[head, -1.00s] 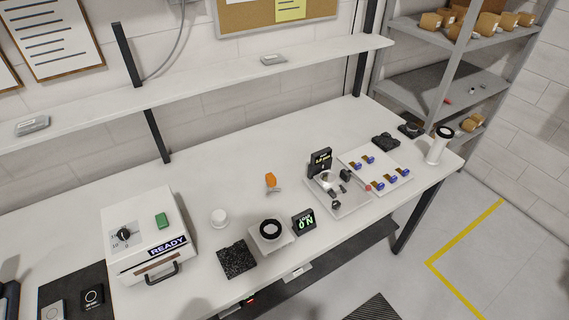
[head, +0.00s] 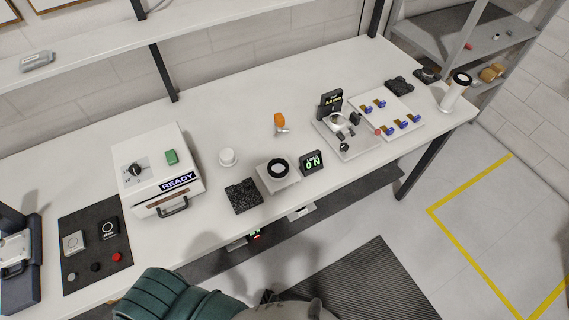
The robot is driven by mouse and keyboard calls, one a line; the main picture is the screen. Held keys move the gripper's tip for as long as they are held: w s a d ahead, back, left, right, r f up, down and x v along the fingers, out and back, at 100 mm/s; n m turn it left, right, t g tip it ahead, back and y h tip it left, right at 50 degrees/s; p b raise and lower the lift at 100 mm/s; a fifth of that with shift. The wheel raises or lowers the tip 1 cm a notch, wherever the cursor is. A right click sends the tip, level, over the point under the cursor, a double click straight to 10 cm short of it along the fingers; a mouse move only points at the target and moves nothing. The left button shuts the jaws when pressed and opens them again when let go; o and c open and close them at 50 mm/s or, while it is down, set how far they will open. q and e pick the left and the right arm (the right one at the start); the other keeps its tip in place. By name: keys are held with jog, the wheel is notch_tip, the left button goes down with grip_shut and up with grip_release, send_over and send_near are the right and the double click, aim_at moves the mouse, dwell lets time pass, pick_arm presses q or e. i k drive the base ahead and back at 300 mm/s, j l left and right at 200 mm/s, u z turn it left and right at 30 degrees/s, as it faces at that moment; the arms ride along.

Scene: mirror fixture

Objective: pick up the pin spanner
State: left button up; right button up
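I cannot tell for certain which thing is the pin spanner. A small tool with an orange block-like end and a grey metal part (head: 280,122) stands or lies alone at the middle of the white workbench (head: 240,100), and it may be the spanner. Its fine shape is too small to make out. Neither of my grippers can be made out in the head view, and nothing is seen touching the orange tool.
A white machine marked READY (head: 160,170) stands at left. A tray (head: 349,147) and board (head: 382,108) lie right. Bench around the orange tool is clear.

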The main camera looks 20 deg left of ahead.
aim_at(279, 119)
jog(key=k+l+u, duration=0.15)
jog(key=k+u, duration=0.15)
jog(key=k, duration=0.15)
jog(key=k+u, duration=0.35)
jog(key=k, duration=0.1)
